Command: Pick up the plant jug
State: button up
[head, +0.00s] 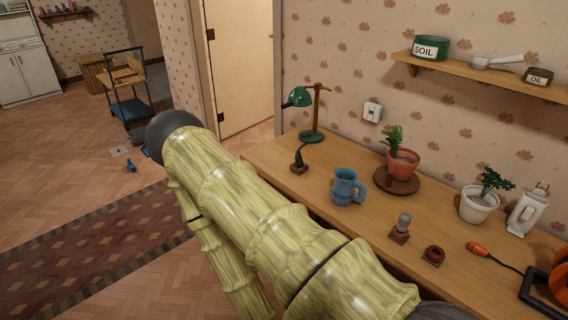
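A blue jug (345,190) with a handle on its right stands upright on the wooden desk (325,165), near the desk's front edge. A white jug-like container (527,210) with a handle stands farther right, beside a white potted plant (480,201). The frame does not settle which of the two is the plant jug. My arm crosses the foreground in front of the desk. My gripper is not visible in the head view.
A terracotta potted plant (402,160) on a round base stands behind the blue jug. A green lamp (311,112), several small wooden-based items and an orange reel (556,284) share the desk. A shelf (497,74) hangs above. Open floor lies left, with a cart (127,94).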

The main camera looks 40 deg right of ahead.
aim_at(343, 189)
jog(key=u, duration=0.25)
jog(key=i, duration=2.65)
jog(key=z, duration=3.85)
